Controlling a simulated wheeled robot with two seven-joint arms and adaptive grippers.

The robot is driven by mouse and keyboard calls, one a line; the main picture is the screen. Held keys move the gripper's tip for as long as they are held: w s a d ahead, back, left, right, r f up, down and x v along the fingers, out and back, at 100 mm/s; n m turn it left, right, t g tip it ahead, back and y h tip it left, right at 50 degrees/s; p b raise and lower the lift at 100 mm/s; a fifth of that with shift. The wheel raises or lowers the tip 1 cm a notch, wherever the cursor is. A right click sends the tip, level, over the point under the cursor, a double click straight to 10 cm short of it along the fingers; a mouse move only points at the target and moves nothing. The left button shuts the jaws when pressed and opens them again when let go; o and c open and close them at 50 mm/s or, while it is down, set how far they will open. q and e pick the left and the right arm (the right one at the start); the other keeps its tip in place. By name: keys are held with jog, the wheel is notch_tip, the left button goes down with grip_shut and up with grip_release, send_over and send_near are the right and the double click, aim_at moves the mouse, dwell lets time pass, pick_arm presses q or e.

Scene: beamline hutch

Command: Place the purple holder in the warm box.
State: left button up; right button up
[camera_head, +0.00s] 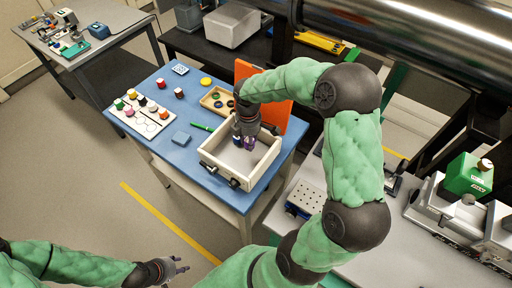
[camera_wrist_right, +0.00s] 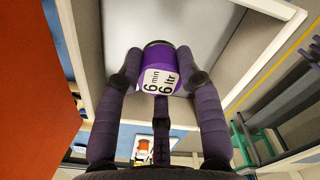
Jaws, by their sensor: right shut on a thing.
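The purple holder (camera_wrist_right: 162,68) is a small purple cylinder with a dark rim and a white printed label. My right gripper (camera_wrist_right: 160,82) is shut on it. In the head view the right gripper (camera_head: 244,140) points down over the open cream box (camera_head: 222,174), which has an orange lid (camera_head: 272,100) standing up behind it. The holder shows there only as a small purple patch (camera_head: 248,144). The pale box floor and walls lie behind the holder in the wrist view; contact with the floor is unclear. My left gripper (camera_head: 182,266) is open and empty, low over the floor.
A steel pipe (camera_head: 420,40) runs along the upper right.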

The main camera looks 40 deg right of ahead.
aim_at(257, 152)
jog(key=d+f, duration=0.3)
jog(key=shift+f, duration=0.2)
jog(key=shift+d+f+b, duration=0.1)
jog(key=shift+f+b, duration=0.45)
jog(key=shift+f, duration=1.15)
jog(key=shift+f, duration=0.2)
jog(key=o, duration=1.2)
jog(key=shift+r, duration=0.15)
jog(key=shift+r, duration=0.3)
notch_tip(257, 152, up, 12)
jog(key=shift+f+p, duration=0.2)
jog(key=shift+p, duration=0.9)
